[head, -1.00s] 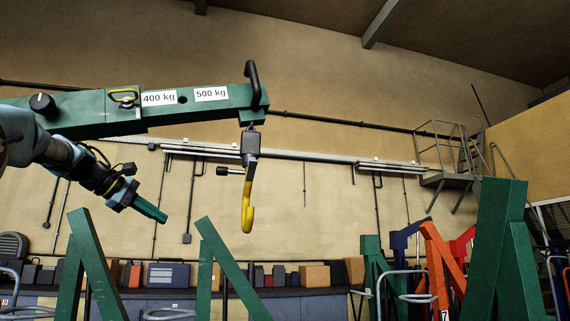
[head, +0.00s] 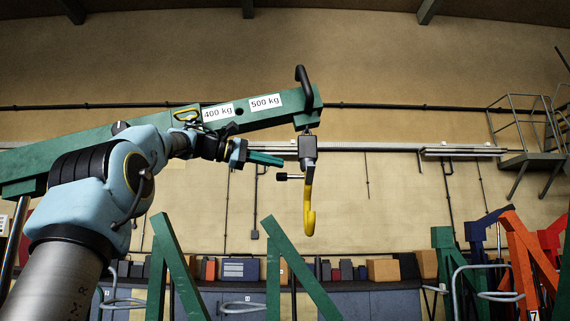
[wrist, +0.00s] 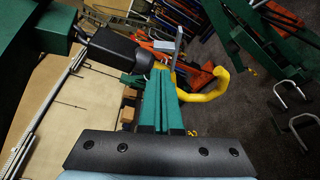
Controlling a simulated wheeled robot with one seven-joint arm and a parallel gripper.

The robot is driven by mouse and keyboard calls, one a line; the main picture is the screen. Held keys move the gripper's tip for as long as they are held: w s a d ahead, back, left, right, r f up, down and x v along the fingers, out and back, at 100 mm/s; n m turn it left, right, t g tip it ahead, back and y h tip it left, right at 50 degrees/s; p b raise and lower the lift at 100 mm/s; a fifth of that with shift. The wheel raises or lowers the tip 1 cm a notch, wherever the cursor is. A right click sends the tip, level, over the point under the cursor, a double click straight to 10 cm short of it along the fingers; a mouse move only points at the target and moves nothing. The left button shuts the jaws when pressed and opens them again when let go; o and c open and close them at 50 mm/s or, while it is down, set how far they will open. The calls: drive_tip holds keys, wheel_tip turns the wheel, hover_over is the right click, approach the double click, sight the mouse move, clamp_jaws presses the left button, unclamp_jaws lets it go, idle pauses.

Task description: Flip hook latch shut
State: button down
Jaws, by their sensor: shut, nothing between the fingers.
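The yellow hook (head: 309,205) hangs from a dark grey block (head: 307,147) at the end of the green boom (head: 262,112). A short rod with a black knob (head: 289,177) sticks out left of the hook's shank. My gripper (head: 280,161) is shut and empty, pointing right at the hook's upper part, just above the knob. In the wrist view my green fingers (wrist: 162,92) lie together, overlapping the hook (wrist: 212,88) in the picture; I cannot tell whether they touch. A flat grey piece (wrist: 178,43) beside the hook may be the latch; its exact position is unclear.
Green frame legs (head: 295,265) stand below the hook, and orange frames (head: 525,255) stand at the right. A bench with boxes (head: 240,270) runs along the back wall. The space right of the hook is open.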

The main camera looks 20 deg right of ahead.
sight(310, 172)
drive_tip(key=d+f+p, duration=0.1)
drive_tip(key=d+p, duration=0.1)
drive_tip(key=d, duration=0.6)
drive_tip(key=shift+d+p, duration=0.25)
drive_tip(key=shift+p, duration=0.15)
drive_tip(key=shift+f, duration=0.1)
drive_tip(key=shift+s+f+m+b, duration=0.1)
drive_tip(key=shift+m+b, duration=0.5)
drive_tip(key=shift+b, duration=0.4)
